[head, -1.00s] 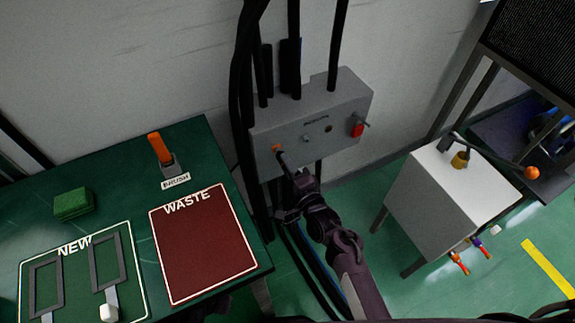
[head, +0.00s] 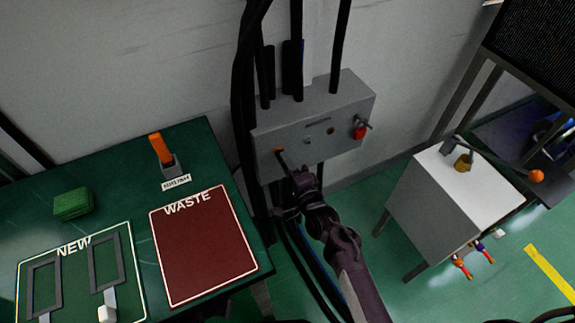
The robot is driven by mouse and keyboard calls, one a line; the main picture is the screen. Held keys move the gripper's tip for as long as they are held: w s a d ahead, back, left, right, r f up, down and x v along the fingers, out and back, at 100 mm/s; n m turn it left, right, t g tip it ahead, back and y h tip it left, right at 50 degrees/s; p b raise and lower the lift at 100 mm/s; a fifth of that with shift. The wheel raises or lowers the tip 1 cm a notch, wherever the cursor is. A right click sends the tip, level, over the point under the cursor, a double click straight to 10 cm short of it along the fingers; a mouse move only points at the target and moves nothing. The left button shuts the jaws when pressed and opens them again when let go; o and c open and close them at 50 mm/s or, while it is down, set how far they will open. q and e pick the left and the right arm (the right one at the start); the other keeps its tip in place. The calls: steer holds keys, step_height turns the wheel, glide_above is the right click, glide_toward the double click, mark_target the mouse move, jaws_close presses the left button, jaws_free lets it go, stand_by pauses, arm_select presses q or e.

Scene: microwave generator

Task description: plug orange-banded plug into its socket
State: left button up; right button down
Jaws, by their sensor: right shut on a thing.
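Two small connectors hang below the white cabinet (head: 425,205) at right. One has an orange band (head: 460,262) and the other a purple band (head: 480,247); both have reddish ends. They are too small to tell plug from socket. My right gripper (head: 294,180) is at the lower left front of the grey wall box (head: 285,130), far from these connectors. It is shut on a thin dark handle (head: 285,161) that reaches up to an orange spot (head: 279,149) on the box. The fingertips are dark and hard to make out. My left gripper is not in view.
The grey box has a red switch (head: 360,132) and thick black cables (head: 243,90) beside and above it. A green table (head: 110,165) with a red WASTE mat (head: 203,245) stands at left. A lever with an orange knob (head: 536,176) sticks out past the white cabinet.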

steer(key=shift+w+a+r, duration=0.2)
steer(key=shift+w+a, duration=0.05)
steer(key=shift+w, duration=0.1)
steer(key=c, duration=1.1)
jaws_free()
steer(key=shift+w, duration=0.2)
steer(key=shift+s, duration=0.1)
